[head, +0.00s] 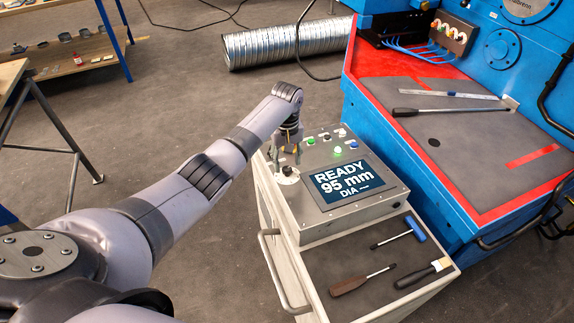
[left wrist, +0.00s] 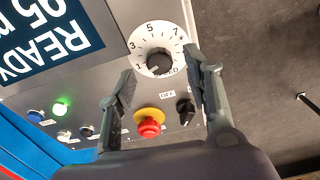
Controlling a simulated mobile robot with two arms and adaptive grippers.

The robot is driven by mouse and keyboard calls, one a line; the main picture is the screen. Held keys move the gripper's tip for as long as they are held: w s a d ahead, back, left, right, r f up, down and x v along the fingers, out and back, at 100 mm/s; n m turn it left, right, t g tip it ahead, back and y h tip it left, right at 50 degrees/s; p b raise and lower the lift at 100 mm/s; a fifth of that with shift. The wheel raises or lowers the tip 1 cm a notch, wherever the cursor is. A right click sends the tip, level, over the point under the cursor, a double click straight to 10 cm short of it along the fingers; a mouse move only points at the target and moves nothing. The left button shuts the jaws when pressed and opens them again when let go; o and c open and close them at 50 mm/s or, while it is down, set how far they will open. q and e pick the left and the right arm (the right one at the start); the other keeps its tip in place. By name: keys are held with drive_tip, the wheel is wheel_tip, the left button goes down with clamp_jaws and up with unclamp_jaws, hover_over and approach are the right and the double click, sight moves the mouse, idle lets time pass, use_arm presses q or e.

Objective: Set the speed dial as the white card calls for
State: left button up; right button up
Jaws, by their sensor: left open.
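The speed dial (left wrist: 158,63), a black knob on a white round scale with 3, 5 and 7 readable, lies between my left gripper's (left wrist: 161,72) fingers in the left wrist view. The knob's mark seems to point to the low end of the scale. In the head view the dial (head: 287,172) is partly hidden below my left gripper (head: 287,157), on the left of the control box. The fingers are open; I see no contact with the knob. I cannot make out a white card in either view. My right gripper is out of view.
The box's screen (head: 342,183) reads "READY 95 mm DIA". A red button (left wrist: 149,128) and a black switch (left wrist: 185,108) sit close to the fingers. A screwdriver (head: 362,280) and other tools lie on the cart shelf. A blue machine (head: 459,222) stands right.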

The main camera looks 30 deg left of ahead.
sight(287, 171)
use_arm(q)
drive_tip(key=shift+f, duration=1.45)
clamp_jaws()
